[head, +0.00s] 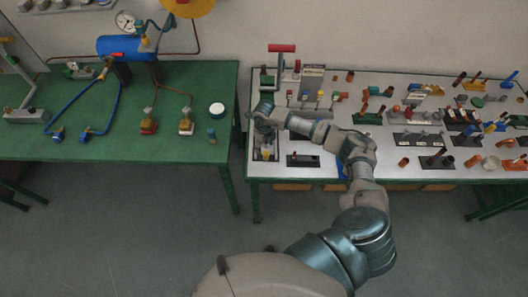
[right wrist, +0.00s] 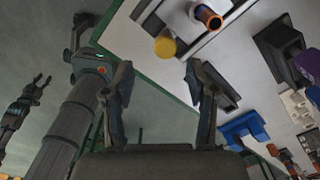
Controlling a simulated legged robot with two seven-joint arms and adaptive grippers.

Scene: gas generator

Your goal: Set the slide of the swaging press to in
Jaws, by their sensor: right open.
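My right gripper (head: 263,128) is over the near left corner of the white-topped table, its fingers pointing down. In the right wrist view its two fingers (right wrist: 158,70) are spread apart with nothing between them. Just below it is a small dark-based fixture (head: 265,153) with a yellow round part (right wrist: 165,46) and a copper-coloured tube end (right wrist: 209,17). I cannot tell whether this is the swaging press or where its slide stands. A taller device with a red T-handle (head: 282,48) stands behind. A small pronged shape, perhaps my left gripper (right wrist: 40,82), shows at the wrist view's left.
A black-based part (head: 303,160) lies right of the gripper. Many small fittings and racks (head: 416,140) crowd the table to the right. A green table (head: 120,145) with a blue tank (head: 127,46) and hoses stands left, across a narrow gap.

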